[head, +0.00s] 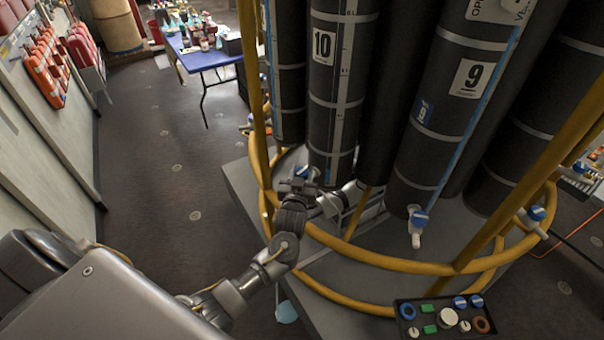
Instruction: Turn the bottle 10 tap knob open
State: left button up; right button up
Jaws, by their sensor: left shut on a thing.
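Bottle 10 (323,100) is a tall dark grey cylinder with a white "10" label, standing upright in the rosette. Its blue tap knob (301,171) shows low at its foot, partly covered by my gripper. My left gripper (299,184) reaches in from the lower left and is shut on this knob. The tap's spout and the exact angle of the knob are hidden behind the fingers and wrist. My right gripper cannot be made out.
Yellow frame rings (345,245) and posts surround the bottles close to my left wrist. Bottle 9 (460,100) stands to the right, with its blue-handled tap (419,217) below. A blue table (207,60) stands far back; floor at left is clear.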

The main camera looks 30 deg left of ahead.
pick_arm(q)
jog(key=shift+r, duration=0.1)
jog(key=o, duration=1)
jog(key=b+v, duration=0.3)
jog(key=v, duration=0.7)
jog(key=shift+s+d, duration=0.15)
jog(key=shift+s, duration=0.15)
